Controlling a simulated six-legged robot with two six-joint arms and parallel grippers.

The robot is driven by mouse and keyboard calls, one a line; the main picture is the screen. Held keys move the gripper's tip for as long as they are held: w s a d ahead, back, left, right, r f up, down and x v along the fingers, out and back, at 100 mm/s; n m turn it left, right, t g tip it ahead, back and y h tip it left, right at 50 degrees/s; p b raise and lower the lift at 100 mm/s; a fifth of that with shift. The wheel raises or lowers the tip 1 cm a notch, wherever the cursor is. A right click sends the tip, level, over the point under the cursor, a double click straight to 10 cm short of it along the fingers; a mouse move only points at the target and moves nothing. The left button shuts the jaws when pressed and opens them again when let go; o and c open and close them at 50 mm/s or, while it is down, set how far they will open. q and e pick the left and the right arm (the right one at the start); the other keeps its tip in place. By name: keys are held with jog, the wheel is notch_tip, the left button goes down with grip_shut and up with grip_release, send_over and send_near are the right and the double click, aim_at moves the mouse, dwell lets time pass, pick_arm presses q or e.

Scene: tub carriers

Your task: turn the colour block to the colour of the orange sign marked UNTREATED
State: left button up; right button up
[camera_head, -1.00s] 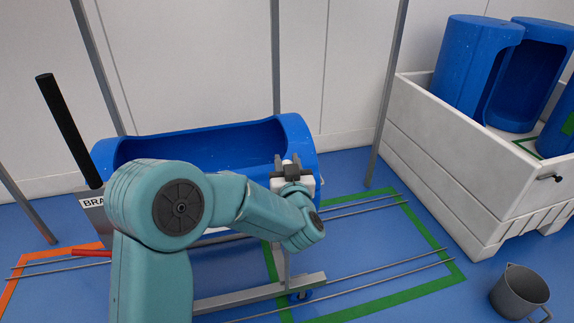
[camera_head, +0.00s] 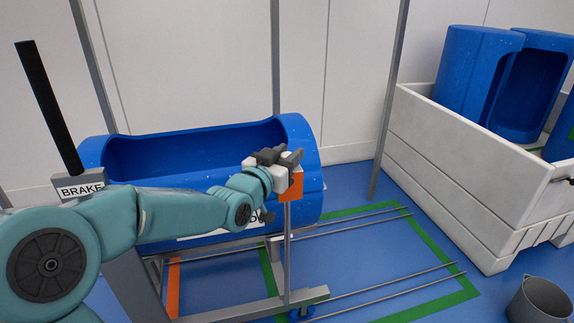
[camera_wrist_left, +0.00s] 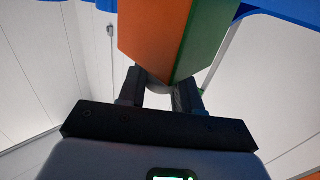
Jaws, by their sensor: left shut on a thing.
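The colour block (camera_head: 291,187) sits on top of a thin grey post at the right front of the blue tub. An orange face of it shows in the head view. In the left wrist view an orange face (camera_wrist_left: 150,35) fills the left and a green face (camera_wrist_left: 205,40) the right. My left gripper (camera_head: 279,160) is at the block's top, and its fingers (camera_wrist_left: 158,92) are shut on a small rounded part at the block's end. The sign marked UNTREATED is not in view. My right gripper is not in view.
The blue tub (camera_head: 200,160) lies on a grey wheeled frame (camera_head: 262,307) over floor rails. A black brake lever (camera_head: 48,105) stands at the left. A white crate (camera_head: 470,165) with blue tubs and a grey bucket (camera_head: 540,303) are at the right.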

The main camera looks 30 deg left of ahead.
pick_arm(q)
jog(key=shift+r, duration=0.3)
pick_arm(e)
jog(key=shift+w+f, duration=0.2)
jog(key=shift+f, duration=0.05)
pick_arm(q)
jog(key=o, duration=1)
jog(key=shift+s, duration=0.1)
jog(key=shift+c, duration=0.2)
jog(key=shift+f, duration=0.15)
jog(key=s+d+p, duration=0.1)
jog(key=s+p, duration=0.1)
jog(key=s, duration=1.4)
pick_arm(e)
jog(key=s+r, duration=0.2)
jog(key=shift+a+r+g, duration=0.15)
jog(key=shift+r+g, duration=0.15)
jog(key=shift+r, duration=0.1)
pick_arm(q)
jog(key=shift+s, duration=0.1)
